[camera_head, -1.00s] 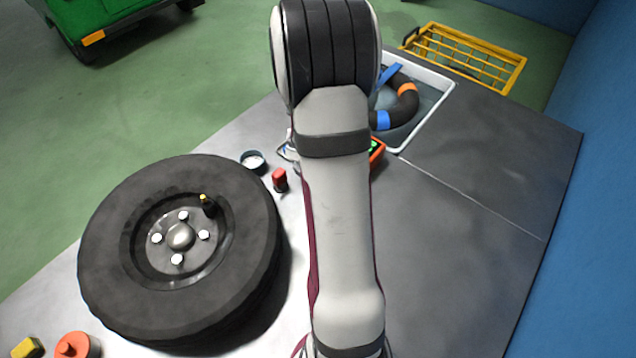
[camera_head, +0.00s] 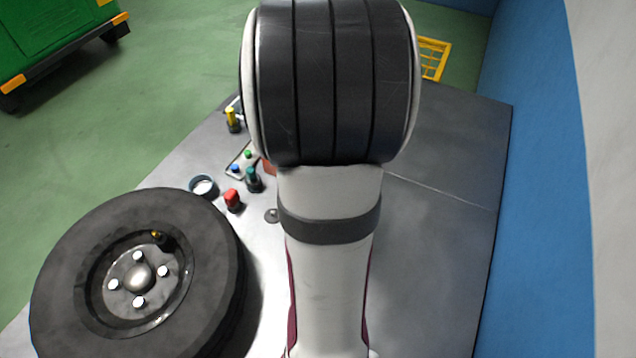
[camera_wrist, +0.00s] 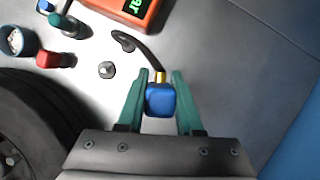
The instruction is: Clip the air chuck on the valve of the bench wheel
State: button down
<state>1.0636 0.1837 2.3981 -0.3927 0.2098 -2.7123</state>
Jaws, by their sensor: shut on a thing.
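The bench wheel (camera_head: 60,262) lies flat on the grey bench at the left of the head view. Part of the tyre (camera_wrist: 40,115) shows at the lower left of the wrist view. My gripper (camera_wrist: 159,85) has its green fingers shut on the blue air chuck (camera_wrist: 161,101), which has a brass end. A black hose (camera_wrist: 150,52) runs from the chuck. In the head view my arm hides the gripper and the chuck.
An orange box with a green display (camera_wrist: 133,7) stands on the bench beyond the chuck. A red cap (camera_head: 232,200), a teal-topped piece (camera_head: 253,180), a yellow-topped piece (camera_head: 232,118) and a small round dish (camera_head: 203,186) stand beyond the wheel. The bench at right (camera_head: 440,200) is clear.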

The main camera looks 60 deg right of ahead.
jog(key=w+a+r+n, duration=0.2)
jog(key=w+a, duration=0.1)
jog(key=w, duration=0.6)
notch_tip(320, 180, up, 6)
jog(key=n+t+y, duration=0.1)
jog(key=n+t, duration=0.1)
jog(key=n, duration=0.1)
send_over(160, 233)
jog(key=shift+w+f, duration=0.2)
jog(key=shift+f, duration=0.9)
jog(key=shift+w+f, duration=0.2)
jog(key=shift+f, duration=0.85)
jog(key=shift+f, duration=1.5)
jog(key=shift+r, duration=0.1)
jog(key=shift+r, duration=1.25)
jog(key=shift+f, duration=0.4)
